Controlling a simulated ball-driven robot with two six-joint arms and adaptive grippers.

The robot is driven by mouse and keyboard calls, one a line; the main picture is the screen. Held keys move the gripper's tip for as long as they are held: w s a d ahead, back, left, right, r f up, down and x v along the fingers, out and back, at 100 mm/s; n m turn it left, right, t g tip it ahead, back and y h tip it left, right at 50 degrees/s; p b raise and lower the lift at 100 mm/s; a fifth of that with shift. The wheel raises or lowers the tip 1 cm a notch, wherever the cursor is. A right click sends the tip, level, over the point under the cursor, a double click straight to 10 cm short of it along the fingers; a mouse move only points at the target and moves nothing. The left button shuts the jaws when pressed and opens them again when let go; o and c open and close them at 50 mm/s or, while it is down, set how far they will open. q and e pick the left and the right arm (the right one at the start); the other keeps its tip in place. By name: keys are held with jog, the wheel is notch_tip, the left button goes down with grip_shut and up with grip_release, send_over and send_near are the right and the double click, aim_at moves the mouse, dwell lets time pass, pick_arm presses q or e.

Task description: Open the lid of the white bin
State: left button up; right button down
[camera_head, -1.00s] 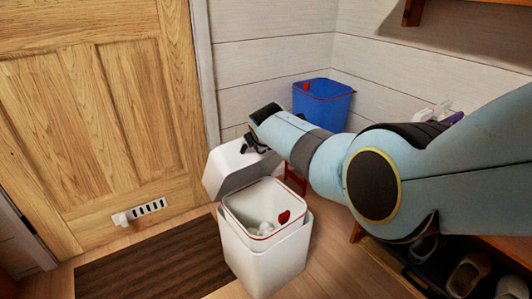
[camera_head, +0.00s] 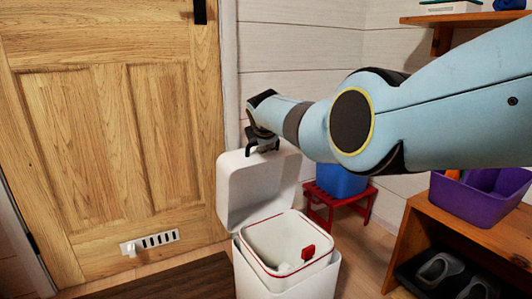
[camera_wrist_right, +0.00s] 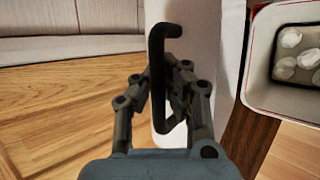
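The white bin (camera_head: 325,284) stands at the bottom centre of the head view, cut off by the lower edge. Its lid (camera_head: 238,195) is raised and stands roughly upright at the bin's back left. The inner bucket (camera_head: 265,240) shows, with a red rim and pale contents. My right gripper (camera_head: 262,147) is at the lid's top edge. In the right wrist view, the fingers (camera_wrist_right: 162,78) close from both sides around a black handle (camera_wrist_right: 157,50) on the white lid (camera_wrist_right: 203,50). My left gripper is out of view.
A wooden door (camera_head: 110,120) is behind on the left, with a dark mat (camera_head: 185,280) before it. A blue bin (camera_head: 342,182) sits on a red stool (camera_head: 350,208) behind the white bin. A wooden shelf (camera_head: 410,235) with a purple box (camera_head: 470,205) and shoes stands right.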

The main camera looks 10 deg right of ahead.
jog(key=shift+w+r, duration=0.25)
jog(key=shift+r, duration=0.35)
jog(key=c, duration=2)
grip_release()
jog(key=o, duration=0.5)
jog(key=shift+s, duration=0.1)
jog(key=shift+o, duration=0.8)
jog(key=shift+f, duration=0.1)
jog(key=shift+s+f, duration=0.1)
jog(key=shift+f, duration=0.05)
jog(key=shift+s, duration=0.1)
jog(key=shift+s+a, duration=0.1)
jog(key=v, duration=0.7)
jog(key=shift+r, duration=0.25)
